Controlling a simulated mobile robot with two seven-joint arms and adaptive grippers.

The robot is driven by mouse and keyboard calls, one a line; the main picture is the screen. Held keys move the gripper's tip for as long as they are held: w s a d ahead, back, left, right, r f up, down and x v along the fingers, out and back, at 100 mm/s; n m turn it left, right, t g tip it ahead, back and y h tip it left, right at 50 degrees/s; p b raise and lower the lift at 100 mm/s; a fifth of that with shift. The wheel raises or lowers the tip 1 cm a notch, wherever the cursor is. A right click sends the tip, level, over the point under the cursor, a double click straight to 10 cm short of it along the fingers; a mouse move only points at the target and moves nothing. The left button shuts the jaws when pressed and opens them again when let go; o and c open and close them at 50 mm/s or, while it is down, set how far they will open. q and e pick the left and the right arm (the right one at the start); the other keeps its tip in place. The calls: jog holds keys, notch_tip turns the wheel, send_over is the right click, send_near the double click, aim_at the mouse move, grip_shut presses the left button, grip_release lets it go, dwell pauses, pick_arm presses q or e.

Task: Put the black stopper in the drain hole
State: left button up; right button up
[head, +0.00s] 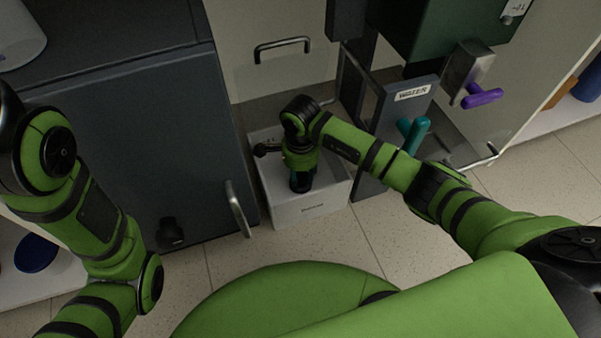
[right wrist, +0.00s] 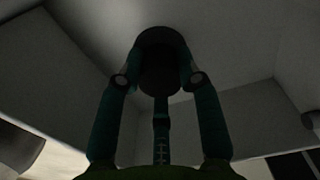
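In the head view a white box-shaped basin (head: 312,211) stands on the floor between the cabinets. My right gripper (head: 300,183) points down inside it, its tips partly hidden by my wrist. In the right wrist view my right gripper (right wrist: 160,75) has its two teal fingers closed in on the sides of a dark round piece, which looks like the black stopper (right wrist: 160,78). A wider dark round shape (right wrist: 158,36) shows directly beyond it against the pale basin surface. Whether this is the drain hole or part of the stopper, I cannot tell. My left gripper is out of view.
A dark cabinet (head: 120,130) with a metal handle (head: 239,209) stands left of the basin. To the right are a labelled panel (head: 398,108), a teal handle (head: 414,134) and a purple handle (head: 482,97). A black knob-like part (head: 266,149) is at the basin's left rim.

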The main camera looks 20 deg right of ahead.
jog(key=o, duration=0.5)
